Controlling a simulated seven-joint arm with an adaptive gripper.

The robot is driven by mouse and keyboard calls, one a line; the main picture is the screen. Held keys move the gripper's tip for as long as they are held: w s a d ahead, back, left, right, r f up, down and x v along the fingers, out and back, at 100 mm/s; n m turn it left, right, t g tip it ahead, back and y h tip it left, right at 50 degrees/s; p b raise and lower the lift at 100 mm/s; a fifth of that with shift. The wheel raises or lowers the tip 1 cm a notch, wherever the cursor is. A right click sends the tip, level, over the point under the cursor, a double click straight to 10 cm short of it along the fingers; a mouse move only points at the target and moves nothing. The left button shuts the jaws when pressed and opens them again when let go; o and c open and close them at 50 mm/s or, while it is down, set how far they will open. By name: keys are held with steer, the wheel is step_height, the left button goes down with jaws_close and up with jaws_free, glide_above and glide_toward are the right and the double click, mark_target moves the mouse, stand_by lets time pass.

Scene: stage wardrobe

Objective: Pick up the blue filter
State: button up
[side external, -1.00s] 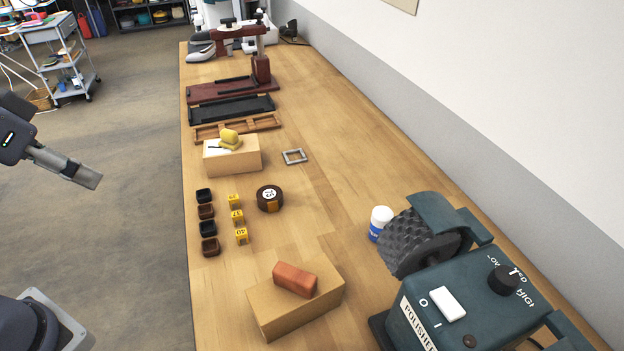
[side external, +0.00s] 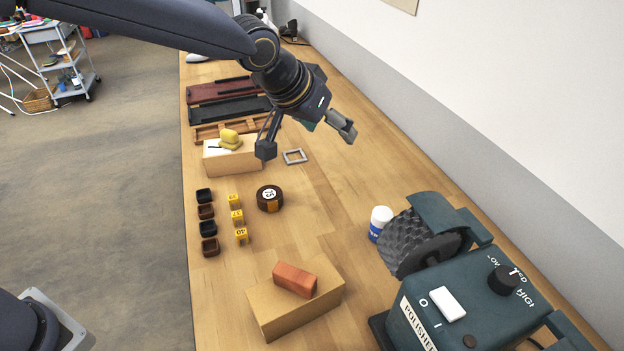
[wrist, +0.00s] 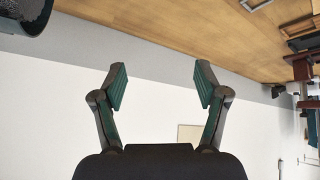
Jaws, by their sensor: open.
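I cannot pick out a blue filter for certain in either view. A grey square frame (side external: 294,157) lies flat on the bench, and part of it shows at the top edge of the wrist view (wrist: 254,4). A white jar with a blue label (side external: 380,224) stands beside the polisher. My gripper (side external: 306,142) is open and empty, above the bench near the grey frame. In the wrist view its two fingers (wrist: 161,82) are spread wide with nothing between them, facing the wall and the bench edge.
The polisher (side external: 455,300) stands at front right. A box with a red-brown block (side external: 295,279) is at the front. Small dark cups (side external: 207,228), yellow number blocks (side external: 238,217) and a round tape (side external: 270,198) stand mid-bench. Trays (side external: 230,107) lie farther back. The wall bounds the right.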

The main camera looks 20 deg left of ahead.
mark_target(375, 222)
steer(key=s+d+f+m+g, duration=0.2)
steer(key=s+d+f, duration=0.2)
steer(key=d+f, duration=0.55)
steer(key=x, duration=0.3)
steer(key=a+x, duration=0.1)
steer(key=x, duration=0.6)
steer(key=shift+w+a+f, duration=0.1)
steer(key=shift+a+f, duration=0.05)
steer(key=shift+f, duration=0.25)
steer(key=x, duration=0.5)
steer(key=shift+w+f, duration=0.3)
steer(key=c, duration=1.3)
steer(key=shift+o, duration=0.2)
steer(key=shift+r, duration=0.1)
